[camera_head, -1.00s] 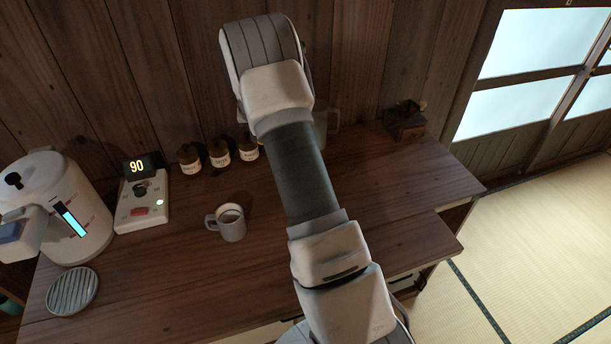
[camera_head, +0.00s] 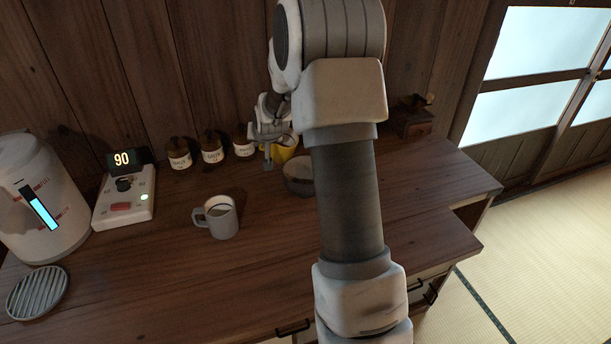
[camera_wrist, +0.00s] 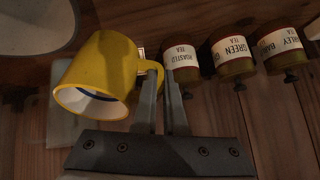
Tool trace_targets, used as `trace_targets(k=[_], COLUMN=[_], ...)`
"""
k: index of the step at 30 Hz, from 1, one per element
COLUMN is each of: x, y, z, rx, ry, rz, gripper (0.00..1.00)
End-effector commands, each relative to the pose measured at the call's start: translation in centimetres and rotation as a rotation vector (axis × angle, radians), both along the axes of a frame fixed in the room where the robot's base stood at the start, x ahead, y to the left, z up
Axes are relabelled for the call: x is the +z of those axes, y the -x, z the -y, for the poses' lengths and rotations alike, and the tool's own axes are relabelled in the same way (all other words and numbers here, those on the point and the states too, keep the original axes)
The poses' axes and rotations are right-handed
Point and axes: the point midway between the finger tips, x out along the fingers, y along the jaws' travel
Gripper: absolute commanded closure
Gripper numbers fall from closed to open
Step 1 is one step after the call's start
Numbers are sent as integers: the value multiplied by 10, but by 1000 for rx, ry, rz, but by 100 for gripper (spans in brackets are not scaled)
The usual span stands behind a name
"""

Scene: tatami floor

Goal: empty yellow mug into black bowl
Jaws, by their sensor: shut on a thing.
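The yellow mug (camera_head: 283,152) is at the back of the counter, partly hidden by my arm and gripper. In the wrist view the yellow mug (camera_wrist: 100,75) is tipped, its opening facing the lower left, with a pale inside and a dark patch. My gripper (camera_wrist: 162,82) is shut on its handle; in the head view my gripper (camera_head: 268,150) is small at the back. The dark bowl (camera_head: 298,178) stands just in front of the mug, partly behind my arm. A bowl rim (camera_wrist: 65,45) shows at the wrist view's upper left. No pouring stream is visible.
Several labelled tea jars (camera_head: 211,150) line the back wall, close beside my gripper in the wrist view (camera_wrist: 230,52). A grey mug (camera_head: 217,217), a control box (camera_head: 125,197) and a white kettle (camera_head: 40,200) stand left. A wooden grinder (camera_head: 412,118) stands back right.

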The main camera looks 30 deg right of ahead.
Motion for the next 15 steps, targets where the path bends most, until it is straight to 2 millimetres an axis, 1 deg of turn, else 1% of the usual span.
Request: trace_targets(k=[1, 5, 8, 15], x=[9, 27, 24, 33], y=[4, 10, 16, 27], z=[2, 2, 3, 2], rx=[-3, -2, -3, 0], ry=[0, -1, -5, -9], rz=[25, 90, 137, 258], gripper=[100, 100, 100, 100])
